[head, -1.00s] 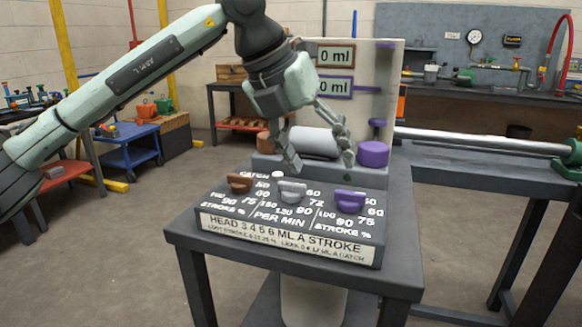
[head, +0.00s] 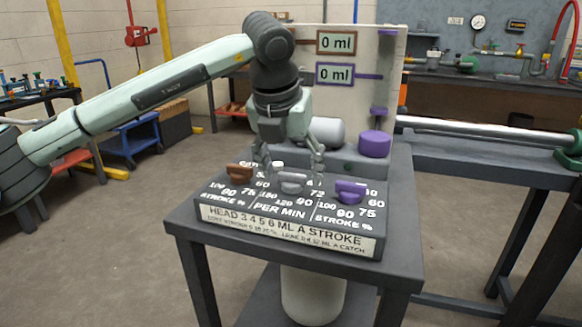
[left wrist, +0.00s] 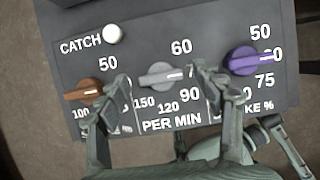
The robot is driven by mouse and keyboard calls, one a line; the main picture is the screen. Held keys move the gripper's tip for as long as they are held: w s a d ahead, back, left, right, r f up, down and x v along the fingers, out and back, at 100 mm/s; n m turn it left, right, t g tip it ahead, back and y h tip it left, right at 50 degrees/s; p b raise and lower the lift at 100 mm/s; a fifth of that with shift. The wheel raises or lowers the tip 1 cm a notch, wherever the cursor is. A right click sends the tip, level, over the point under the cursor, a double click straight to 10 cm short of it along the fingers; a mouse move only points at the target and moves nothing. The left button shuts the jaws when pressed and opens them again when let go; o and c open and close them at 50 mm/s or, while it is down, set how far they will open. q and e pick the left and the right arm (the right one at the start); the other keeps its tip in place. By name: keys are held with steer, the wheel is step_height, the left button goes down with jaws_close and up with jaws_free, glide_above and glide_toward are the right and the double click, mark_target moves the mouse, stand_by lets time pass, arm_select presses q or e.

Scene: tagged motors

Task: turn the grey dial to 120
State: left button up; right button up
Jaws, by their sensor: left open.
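The grey dial (head: 292,187) is the middle of three dials on a dark panel (head: 381,222). In the left wrist view the grey dial (left wrist: 162,77) has its white mark pointing right, towards a number partly hidden by a finger, above the words PER MIN. The number 120 (left wrist: 168,107) is printed below it. My left gripper (head: 291,176) is open and points down over the panel. In the left wrist view its fingers (left wrist: 161,84) stand to either side of the grey dial, with visible gaps. My right gripper is not in view.
A brown dial (left wrist: 83,91) sits left of the grey one and a purple dial (left wrist: 245,61) right, close to the fingers. A white CATCH button (left wrist: 113,34) is at upper left. Behind the panel stand a purple cylinder (head: 375,144) and two displays reading 0 ml (head: 335,74).

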arm_select(q)
steer(key=c, duration=1.2)
steer(key=shift+o, duration=0.2)
